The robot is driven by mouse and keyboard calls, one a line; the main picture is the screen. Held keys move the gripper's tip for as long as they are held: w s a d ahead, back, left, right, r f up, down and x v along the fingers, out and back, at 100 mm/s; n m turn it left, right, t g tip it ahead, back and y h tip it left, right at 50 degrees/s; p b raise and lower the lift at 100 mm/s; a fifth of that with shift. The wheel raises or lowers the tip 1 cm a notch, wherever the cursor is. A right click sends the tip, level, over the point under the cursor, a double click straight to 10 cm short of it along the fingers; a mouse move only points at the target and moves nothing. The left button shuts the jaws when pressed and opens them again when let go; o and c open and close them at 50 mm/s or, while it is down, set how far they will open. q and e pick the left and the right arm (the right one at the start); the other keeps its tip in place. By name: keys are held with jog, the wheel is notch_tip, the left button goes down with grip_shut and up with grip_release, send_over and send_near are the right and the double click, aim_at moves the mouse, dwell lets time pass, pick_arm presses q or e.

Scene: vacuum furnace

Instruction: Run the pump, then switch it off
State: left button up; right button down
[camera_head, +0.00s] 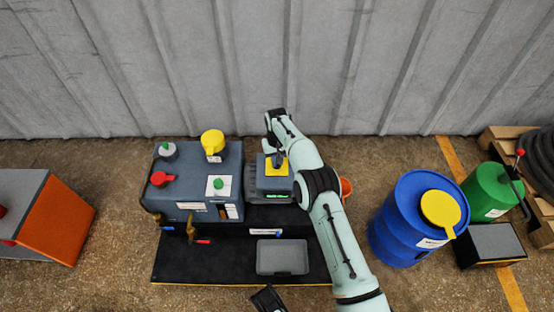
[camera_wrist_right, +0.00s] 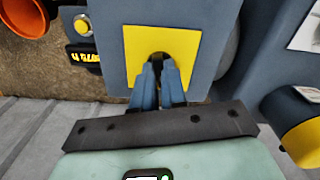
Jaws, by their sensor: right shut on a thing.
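The grey pump unit (camera_head: 275,185) stands on a black base to the right of a larger grey cabinet. A yellow plate (camera_head: 283,171) is on the unit and also fills the middle of the right wrist view (camera_wrist_right: 138,45). My right gripper (camera_head: 277,158) reaches down to this plate. In the right wrist view its two fingers (camera_wrist_right: 160,72) are close together at the plate's centre, shut on a small dark switch knob. The fingers largely hide the knob, so its setting cannot be read.
A grey tray (camera_head: 282,258) lies in front. A corrugated wall closes the back.

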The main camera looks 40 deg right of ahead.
jog(key=m, duration=0.4)
jog(key=shift+m, duration=0.3)
jog(key=m, duration=0.4)
jog(key=shift+m, duration=0.3)
jog(key=c, duration=1.2)
grip_release()
jog(key=shift+r, duration=0.1)
pick_arm(q)
jog(key=shift+t, duration=0.8)
jog(key=w, duration=0.1)
jog(key=w+r+p, duration=0.1)
jog(key=w, duration=0.1)
jog(key=w+r+p, duration=0.1)
jog(key=shift+w+d+r, duration=0.1)
jog(key=shift+w+d, duration=0.1)
jog(key=shift+d, duration=0.05)
pick_arm(e)
notch_tip(320, 180, up, 13)
jog(key=shift+r, duration=0.15)
